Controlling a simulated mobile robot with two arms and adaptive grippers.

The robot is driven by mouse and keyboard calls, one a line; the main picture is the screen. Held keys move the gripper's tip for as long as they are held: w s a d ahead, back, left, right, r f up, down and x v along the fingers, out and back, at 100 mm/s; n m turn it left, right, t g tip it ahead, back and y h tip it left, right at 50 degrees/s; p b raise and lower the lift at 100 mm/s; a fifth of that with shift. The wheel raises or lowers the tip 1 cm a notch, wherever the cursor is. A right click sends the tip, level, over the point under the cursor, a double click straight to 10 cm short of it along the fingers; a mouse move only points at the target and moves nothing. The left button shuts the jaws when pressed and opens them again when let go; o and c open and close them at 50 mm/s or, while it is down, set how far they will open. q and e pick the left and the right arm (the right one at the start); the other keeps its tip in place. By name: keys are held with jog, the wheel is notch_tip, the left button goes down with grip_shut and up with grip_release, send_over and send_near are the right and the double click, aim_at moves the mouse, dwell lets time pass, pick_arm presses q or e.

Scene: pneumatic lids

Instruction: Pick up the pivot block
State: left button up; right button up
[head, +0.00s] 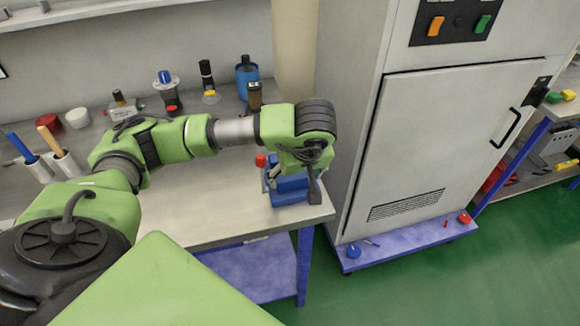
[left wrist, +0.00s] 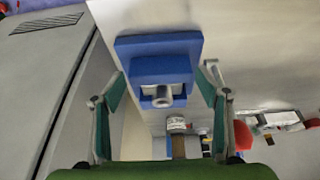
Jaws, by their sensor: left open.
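The pivot block is most likely the blue stepped block (head: 291,188) at the front right corner of the workbench in the head view. In the left wrist view the blue block (left wrist: 158,47) has a wide plate, a narrower raised part and a grey cylindrical piece. My left gripper (head: 290,178) points down over the block in the head view, partly hiding it. In the left wrist view its open fingers (left wrist: 162,82) stand on either side of the block's narrower part. I cannot tell whether they touch it. My right gripper is not in view.
The workbench top (head: 200,213) is clear in front of my left arm. Bottles and a blue container (head: 247,74) stand at the back. A tall grey cabinet (head: 440,150) stands close to the right of the bench corner. A red-topped item (head: 260,160) is beside the gripper.

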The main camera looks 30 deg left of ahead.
pick_arm(q)
jog(key=w+a+p, duration=0.1)
jog(key=a, duration=0.1)
jog(key=w+a+p, duration=0.1)
jog(key=w, duration=0.1)
jog(key=shift+a, duration=0.4)
jog(key=shift+f+p, duration=0.3)
jog(key=shift+f, duration=0.05)
jog(key=shift+w+f, duration=0.1)
jog(key=shift+f, duration=0.1)
jog(key=c, duration=1.1)
jog(key=shift+c, duration=1)
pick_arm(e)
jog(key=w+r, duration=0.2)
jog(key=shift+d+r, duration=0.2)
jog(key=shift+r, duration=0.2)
